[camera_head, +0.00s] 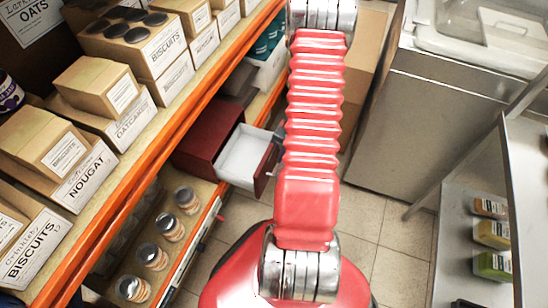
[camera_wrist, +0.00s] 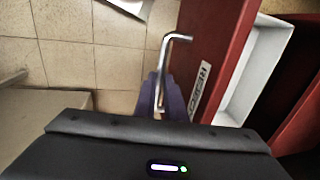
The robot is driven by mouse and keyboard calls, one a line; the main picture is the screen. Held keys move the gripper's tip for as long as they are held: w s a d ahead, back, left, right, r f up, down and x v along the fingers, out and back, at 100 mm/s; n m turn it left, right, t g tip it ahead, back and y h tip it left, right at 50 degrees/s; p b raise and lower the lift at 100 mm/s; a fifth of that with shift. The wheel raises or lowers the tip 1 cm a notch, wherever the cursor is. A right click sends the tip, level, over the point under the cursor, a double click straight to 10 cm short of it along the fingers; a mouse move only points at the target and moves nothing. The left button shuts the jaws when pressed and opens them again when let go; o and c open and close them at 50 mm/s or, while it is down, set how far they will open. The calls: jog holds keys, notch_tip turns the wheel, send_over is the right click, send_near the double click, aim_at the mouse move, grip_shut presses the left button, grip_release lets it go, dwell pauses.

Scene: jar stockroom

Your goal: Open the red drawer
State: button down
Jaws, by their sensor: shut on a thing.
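The red drawer (camera_head: 266,168) stands pulled partly out of its dark red cabinet (camera_head: 205,125) on the lower shelf, and its white inside shows empty in the head view. In the wrist view the drawer's red front (camera_wrist: 212,60) has a white label and a bent metal handle (camera_wrist: 165,55). My gripper (camera_wrist: 164,92), with purple fingers, is shut on the handle. In the head view my red arm hides the gripper and the handle.
Several lidded jars (camera_head: 152,256) stand on the lower shelf beside the cabinet. Boxes of biscuits and nougat (camera_head: 75,165) fill the upper shelf behind an orange rail (camera_head: 165,133). A steel counter (camera_head: 430,130) stands at right. Tiled floor (camera_head: 385,235) lies between.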

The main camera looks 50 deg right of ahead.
jog(key=shift+s+d, duration=0.15)
jog(key=shift+s, duration=0.25)
jog(key=c, duration=1.8)
grip_release()
jog(key=shift+w, duration=0.1)
jog(key=shift+s+d+r, duration=0.15)
jog(key=shift+s+r, duration=0.3)
jog(key=shift+r, duration=1.8)
jog(key=shift+s+d+r, duration=0.15)
jog(key=shift+s+r, duration=0.25)
jog(key=shift+r, duration=1.8)
jog(key=shift+s+d+r, duration=0.15)
jog(key=shift+s+r, duration=0.3)
jog(key=shift+r, duration=1.8)
jog(key=shift+a, duration=0.1)
